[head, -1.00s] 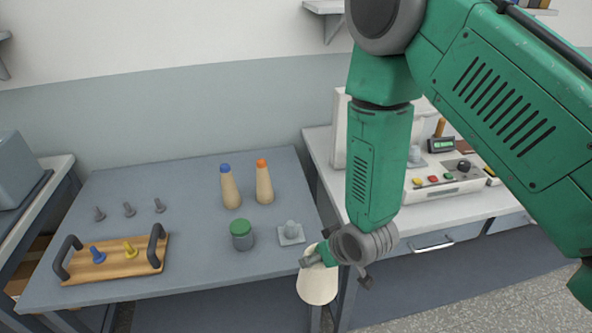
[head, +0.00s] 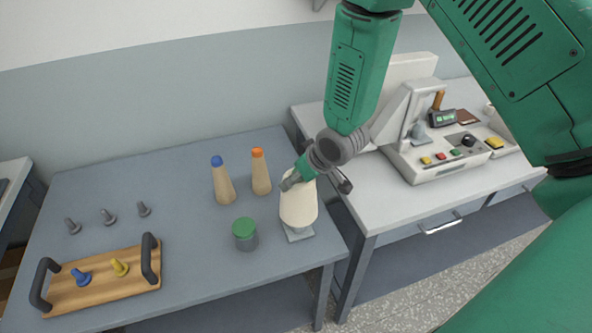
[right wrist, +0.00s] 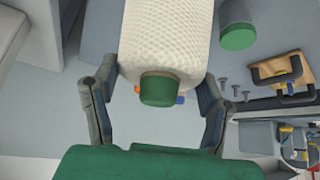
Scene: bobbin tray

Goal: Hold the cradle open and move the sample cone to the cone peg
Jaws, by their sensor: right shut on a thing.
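The cream sample cone (head: 298,205) is upright at the right front of the left table. My right gripper (head: 291,184) is shut on its upper end. In the right wrist view the cone (right wrist: 165,40) shows its woven surface and a green tip (right wrist: 160,89) between the fingers. The cone peg's square grey base (head: 299,236) shows just under the cone. The peg itself is hidden, and I cannot tell whether the cone is resting on it. On the right bench, the white machine (head: 440,170) has a tilted white part that may be the cradle (head: 397,112). My left gripper is not in view.
A green-lidded jar (head: 245,236) stands just left of the cone. The blue-tipped cone (head: 222,184) and orange-tipped cone (head: 261,174) stand behind. A wooden tray (head: 104,288) with black handles and several grey pegs (head: 108,217) are at the left.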

